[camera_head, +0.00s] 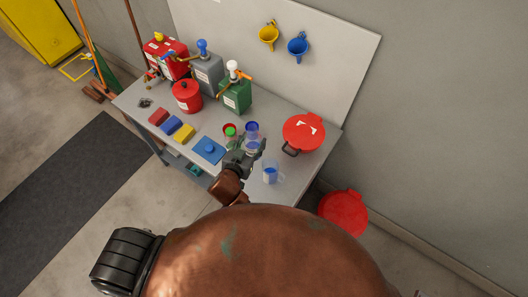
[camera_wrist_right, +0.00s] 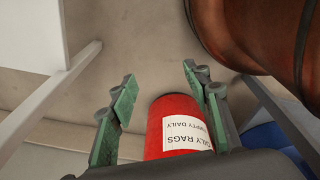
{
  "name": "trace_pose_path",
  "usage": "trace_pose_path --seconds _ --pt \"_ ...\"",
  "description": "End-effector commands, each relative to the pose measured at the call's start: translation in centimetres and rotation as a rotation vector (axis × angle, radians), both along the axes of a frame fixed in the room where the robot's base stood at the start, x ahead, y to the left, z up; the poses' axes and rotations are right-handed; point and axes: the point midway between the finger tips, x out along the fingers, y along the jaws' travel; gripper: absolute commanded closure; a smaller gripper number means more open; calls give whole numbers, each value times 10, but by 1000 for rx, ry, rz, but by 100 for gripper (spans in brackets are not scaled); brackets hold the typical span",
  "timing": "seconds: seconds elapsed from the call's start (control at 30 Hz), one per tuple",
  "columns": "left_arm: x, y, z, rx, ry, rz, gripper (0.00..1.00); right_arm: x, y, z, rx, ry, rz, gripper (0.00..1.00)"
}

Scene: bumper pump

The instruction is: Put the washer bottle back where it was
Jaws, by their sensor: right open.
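No readable label marks the washer bottle. The grey container with a blue pump top (camera_head: 207,71) stands upright at the back of the bench, between a red container (camera_head: 167,60) and a green one with a white pump top (camera_head: 236,92). My left gripper (camera_head: 250,150) is over the front right of the bench, close to clear cups with blue contents (camera_head: 252,130); whether its fingers hold anything is unclear. My right gripper (camera_wrist_right: 160,88) is open and empty, above the red oily rags can (camera_wrist_right: 178,118). The head view does not show this gripper.
A clear jug with blue liquid (camera_head: 271,173) stands near the bench's front edge. A red lidded can (camera_head: 304,132) is at the bench's right end. Coloured blocks and a blue pad (camera_head: 209,150) lie at the front. A red floor can (camera_head: 343,212) stands right of the bench (camera_head: 155,125).

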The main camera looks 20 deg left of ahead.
Motion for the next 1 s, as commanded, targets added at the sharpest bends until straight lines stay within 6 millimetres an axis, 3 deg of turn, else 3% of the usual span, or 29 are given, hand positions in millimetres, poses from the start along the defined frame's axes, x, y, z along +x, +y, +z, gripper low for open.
trace_pose_path --seconds 0.1,0.3,0.43,0.57,1.0 --pt "36 -7 -4 -2 0 -28 87 6 5 19 6 -7 0 55" --pt "71 -12 -18 -16 3 -54 87 -5 11 30 11 9 -5 55" --pt "79 -13 -30 -20 7 -58 87 -20 10 31 9 28 -9 55" --pt "79 -13 -54 -22 10 -58 87 -26 6 30 5 35 -9 55" --pt "79 -13 -106 -21 7 -58 87 -9 1 28 1 13 -3 55"
